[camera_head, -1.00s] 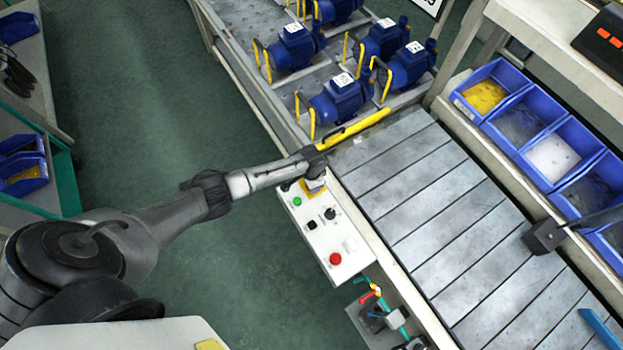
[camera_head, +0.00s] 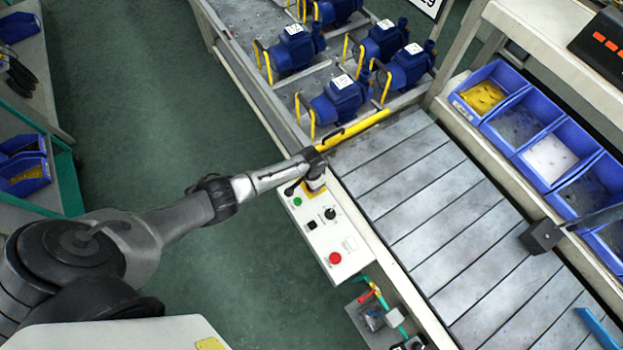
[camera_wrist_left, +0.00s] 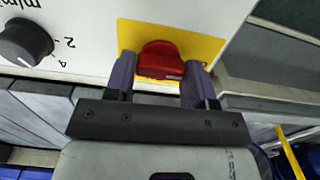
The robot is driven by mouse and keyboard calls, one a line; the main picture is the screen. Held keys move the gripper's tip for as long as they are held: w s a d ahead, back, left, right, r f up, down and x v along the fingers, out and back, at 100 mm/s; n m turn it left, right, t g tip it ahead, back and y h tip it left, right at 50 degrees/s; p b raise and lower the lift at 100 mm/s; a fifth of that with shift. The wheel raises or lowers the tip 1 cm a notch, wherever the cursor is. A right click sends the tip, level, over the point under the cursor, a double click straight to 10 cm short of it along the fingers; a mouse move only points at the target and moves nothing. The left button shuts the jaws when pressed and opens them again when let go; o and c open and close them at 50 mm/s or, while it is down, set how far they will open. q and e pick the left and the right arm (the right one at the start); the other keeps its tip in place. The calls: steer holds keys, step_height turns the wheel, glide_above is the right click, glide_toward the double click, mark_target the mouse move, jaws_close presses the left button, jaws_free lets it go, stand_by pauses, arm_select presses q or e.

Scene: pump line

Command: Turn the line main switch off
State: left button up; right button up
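The control panel (camera_head: 328,236) is a white box beside the conveyor. A red rotary switch (camera_wrist_left: 160,62) on a yellow plate (camera_wrist_left: 212,44) sits at its far end in the head view. In the left wrist view, the switch's raised grip lies crosswise in the picture. My left gripper (camera_wrist_left: 160,75) has one finger on each side of the red grip, very close to it. I cannot tell whether the fingers press on it. In the head view my left gripper (camera_head: 316,184) covers most of the switch. My right gripper is not in view.
The panel also has a green button (camera_head: 297,202), a black selector knob (camera_head: 330,214) and a red button (camera_head: 335,258). A yellow bar (camera_head: 352,131) and blue pumps (camera_head: 340,99) are beyond. Blue bins (camera_head: 517,125) line the right. A dark block (camera_head: 541,235) overhangs the conveyor (camera_head: 440,215).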

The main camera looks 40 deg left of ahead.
arm_select(q)
steer(key=o, duration=0.4)
step_height(320, 180, up, 14)
steer(key=shift+f+p, duration=0.1)
steer(key=shift+p, duration=1.05)
